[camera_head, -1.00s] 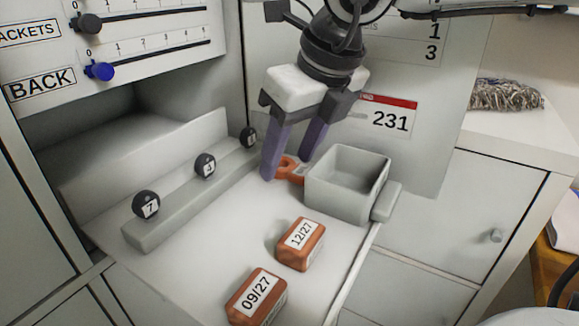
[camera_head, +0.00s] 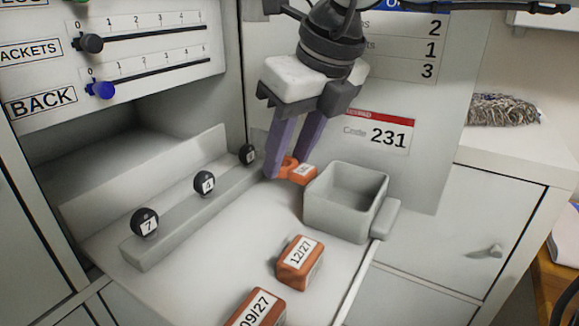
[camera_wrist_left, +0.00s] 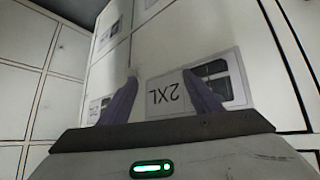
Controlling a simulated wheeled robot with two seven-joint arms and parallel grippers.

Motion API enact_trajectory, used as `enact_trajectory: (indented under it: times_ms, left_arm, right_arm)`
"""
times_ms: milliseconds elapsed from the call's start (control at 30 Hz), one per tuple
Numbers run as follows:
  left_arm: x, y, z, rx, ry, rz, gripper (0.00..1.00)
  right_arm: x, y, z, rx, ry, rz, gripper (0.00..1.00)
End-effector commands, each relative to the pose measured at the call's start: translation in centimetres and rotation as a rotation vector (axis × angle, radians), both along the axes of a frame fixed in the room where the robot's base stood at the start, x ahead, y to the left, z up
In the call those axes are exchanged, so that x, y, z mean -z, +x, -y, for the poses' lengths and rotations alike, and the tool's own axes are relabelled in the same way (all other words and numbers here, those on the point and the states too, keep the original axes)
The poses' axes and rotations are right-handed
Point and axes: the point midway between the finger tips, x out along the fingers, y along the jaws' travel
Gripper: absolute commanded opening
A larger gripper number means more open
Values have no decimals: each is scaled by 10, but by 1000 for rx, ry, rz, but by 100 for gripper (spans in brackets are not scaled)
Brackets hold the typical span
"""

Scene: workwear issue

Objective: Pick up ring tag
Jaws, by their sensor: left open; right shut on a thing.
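The ring tag (camera_head: 302,173) is orange with a small white label. In the head view it sits at the tips of my right gripper (camera_head: 284,168), left of the grey open bin. The right gripper points down and is shut on the tag's ring end, with the labelled end sticking out to the right. Part of the ring is hidden by the fingers. My left gripper (camera_wrist_left: 162,85) shows only in the left wrist view.
The grey bin (camera_head: 335,212) stands on the white shelf just right of the tag. Two orange blocks, 12/27 (camera_head: 300,262) and 09/27 (camera_head: 256,310), lie in front. A grey rail (camera_head: 180,222) with black numbered knobs runs along the left. A slider panel (camera_head: 150,50) is upper left.

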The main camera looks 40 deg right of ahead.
Motion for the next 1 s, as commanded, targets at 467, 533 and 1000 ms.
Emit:
enact_trajectory:
  times_ms: [467, 533, 1000]
  left_arm:
    - [-6, 0, 0, 0, 0, 0, 58]
    - [-8, 0, 0, 1, -1, 0, 58]
    - [-33, 0, 0, 0, 0, -1, 58]
  right_arm:
    - [-112, 1, 0, 2, -1, 5, 15]
    - [-129, 1, 0, 1, -2, 4, 15]
    - [-233, 1, -1, -3, 2, -1, 15]
